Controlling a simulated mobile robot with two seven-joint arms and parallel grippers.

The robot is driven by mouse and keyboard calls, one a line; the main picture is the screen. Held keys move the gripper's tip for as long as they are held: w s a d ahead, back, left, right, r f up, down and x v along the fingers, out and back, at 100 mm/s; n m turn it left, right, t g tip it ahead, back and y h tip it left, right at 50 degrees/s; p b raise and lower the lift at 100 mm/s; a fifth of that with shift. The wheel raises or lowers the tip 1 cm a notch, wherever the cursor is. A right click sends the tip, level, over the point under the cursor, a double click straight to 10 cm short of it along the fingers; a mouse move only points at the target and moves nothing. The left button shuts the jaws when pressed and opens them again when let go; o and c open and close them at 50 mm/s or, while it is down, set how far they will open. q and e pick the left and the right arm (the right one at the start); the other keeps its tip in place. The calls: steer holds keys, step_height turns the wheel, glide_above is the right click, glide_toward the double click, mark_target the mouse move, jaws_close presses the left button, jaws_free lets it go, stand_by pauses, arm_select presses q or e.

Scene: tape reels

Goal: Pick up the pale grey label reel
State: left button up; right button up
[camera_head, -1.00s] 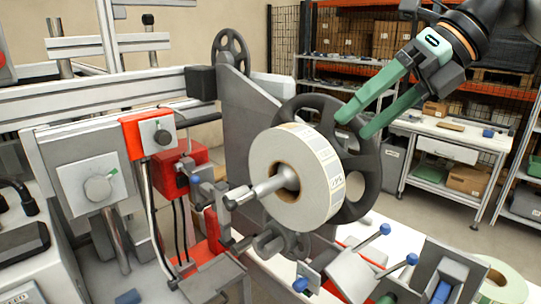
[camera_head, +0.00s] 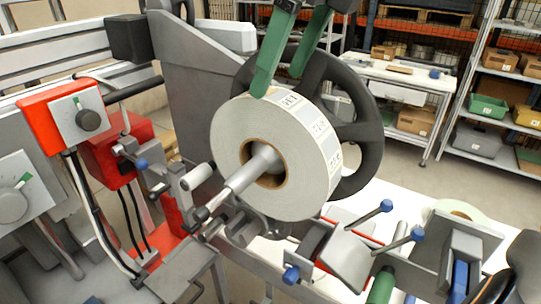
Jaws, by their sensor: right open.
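The pale grey label reel (camera_head: 228,150) hangs on a metal spindle (camera_head: 246,178) of the machine, with printed labels along its rim and a brown core. A dark spoked wheel (camera_head: 370,155) stands behind it. My right gripper (camera_head: 278,86) reaches down from the top with its green fingers apart. One fingertip overlaps the reel's upper edge in the picture; the other is farther back, near the wheel. I cannot tell whether either touches the reel. My left gripper is not in view.
Blue-tipped levers (camera_head: 377,212) stand to the lower right of the reel. A pale greenish roll (camera_head: 455,209) lies at the right. A red control box (camera_head: 70,118) is at the left. Shelving and a white bench (camera_head: 405,72) are in the background.

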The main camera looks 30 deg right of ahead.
mark_target(273, 95)
steer(key=x, duration=0.5)
steer(key=shift+f+p, duration=0.35)
jaws_close()
stand_by(0.5)
steer(key=shift+w+r, duration=0.1)
steer(key=shift+r, duration=0.05)
